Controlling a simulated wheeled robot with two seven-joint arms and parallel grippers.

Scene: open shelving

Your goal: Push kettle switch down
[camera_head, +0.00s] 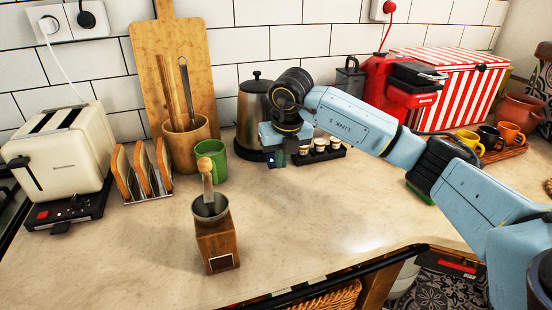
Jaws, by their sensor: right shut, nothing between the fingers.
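A metal kettle (253,112) with a black lid knob stands on a dark base near the tiled back wall. My right arm reaches in from the right, and its wrist covers the kettle's right side. My right gripper (272,160) is shut and empty, pointing down at the kettle's lower front right. The kettle switch is hidden or too small to make out, and I cannot tell whether the gripper touches it. My left gripper is not in view.
A green mug (211,163) and a wooden grinder (217,243) stand left of the gripper. A black holder with small cups (320,146) is close on its right. A red coffee machine (385,90) stands behind my arm.

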